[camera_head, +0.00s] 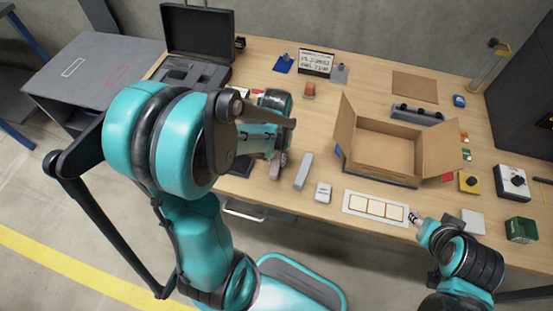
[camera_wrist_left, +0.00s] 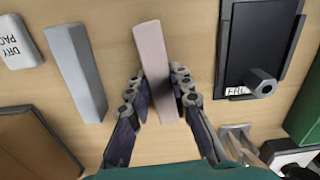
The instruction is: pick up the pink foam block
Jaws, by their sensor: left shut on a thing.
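The pink foam block (camera_wrist_left: 152,50) is a long, pale pink bar in the left wrist view. My left gripper (camera_wrist_left: 162,88) is shut on it, with one finger against each long side near its middle. The head view shows my left gripper (camera_head: 277,160) over the table, left of a grey bar; my arm hides much of it there. Whether the block touches the table is hard to tell. My right arm's end (camera_head: 418,221) is at the table's front edge on the right; its finger state is unclear.
A grey bar (camera_wrist_left: 76,72) lies parallel beside the block, with a white dry pack (camera_wrist_left: 16,42) beyond. An open cardboard box (camera_head: 385,150) stands right of them. A dark open case (camera_head: 195,60) is at the back left. A white card tray (camera_head: 375,208) lies at the front.

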